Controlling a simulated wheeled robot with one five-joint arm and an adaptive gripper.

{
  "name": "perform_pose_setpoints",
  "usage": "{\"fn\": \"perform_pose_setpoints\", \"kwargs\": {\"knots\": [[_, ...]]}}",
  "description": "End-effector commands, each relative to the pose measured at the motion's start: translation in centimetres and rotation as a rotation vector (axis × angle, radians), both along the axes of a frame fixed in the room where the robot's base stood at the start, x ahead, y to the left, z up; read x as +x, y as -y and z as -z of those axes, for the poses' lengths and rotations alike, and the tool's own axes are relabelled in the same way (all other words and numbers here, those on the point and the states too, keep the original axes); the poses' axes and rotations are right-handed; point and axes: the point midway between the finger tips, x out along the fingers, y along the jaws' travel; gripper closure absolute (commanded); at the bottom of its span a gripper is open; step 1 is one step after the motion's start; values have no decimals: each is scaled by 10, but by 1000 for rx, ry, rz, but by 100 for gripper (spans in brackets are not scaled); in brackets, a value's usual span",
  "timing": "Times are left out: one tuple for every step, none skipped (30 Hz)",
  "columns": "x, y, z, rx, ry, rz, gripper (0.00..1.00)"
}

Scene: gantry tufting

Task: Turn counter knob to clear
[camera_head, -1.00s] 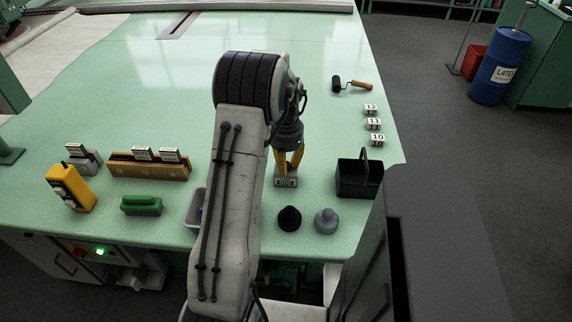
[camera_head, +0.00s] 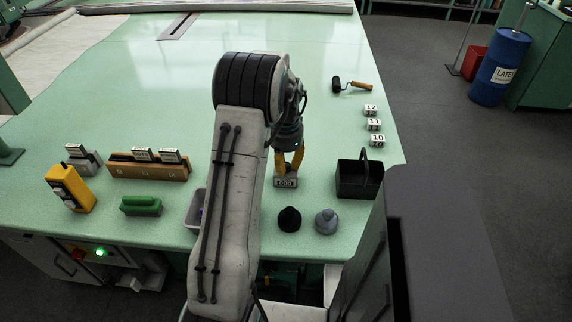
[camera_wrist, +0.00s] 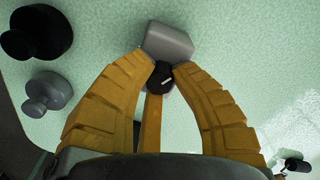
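The counter is a small grey box (camera_head: 286,183) with a digit display on its front, standing on the green table below my gripper. In the wrist view its grey body (camera_wrist: 168,42) shows beyond the fingertips. Its black round knob (camera_wrist: 162,76), with a white mark, sits between the fingers. My gripper (camera_head: 289,168) points down at the counter; in the wrist view its yellow fingers (camera_wrist: 165,68) close in on both sides of the knob and appear to touch it. The digits are too small to read surely.
A black cone-shaped weight (camera_head: 289,219) and a grey one (camera_head: 326,221) stand in front of the counter. A dark basket (camera_head: 358,178) stands to its right. A grey tray (camera_head: 194,212) is partly hidden behind my arm.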

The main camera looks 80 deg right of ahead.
Motion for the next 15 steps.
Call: {"fn": "perform_pose_setpoints", "kwargs": {"knots": [[0, -2, 2, 7, 1, 1, 73], [0, -2, 2, 7, 1, 0, 71], [0, -2, 2, 7, 1, 0, 67], [0, -1, 2, 6, 0, 0, 64], [0, -1, 2, 6, 0, 0, 62], [0, -1, 1, 4, 0, 0, 58], [0, -1, 1, 4, 0, 0, 55], [0, -1, 1, 4, 0, 0, 53], [0, -1, 1, 3, 0, 0, 51], [0, -1, 1, 3, 0, 0, 51], [0, -1, 1, 3, 0, 0, 51], [0, 0, 1, 1, 0, -1, 51], [0, 0, 1, 1, 0, -1, 51], [0, 0, 1, 1, 0, -1, 51], [0, 0, 0, 1, 0, -1, 51]]}}
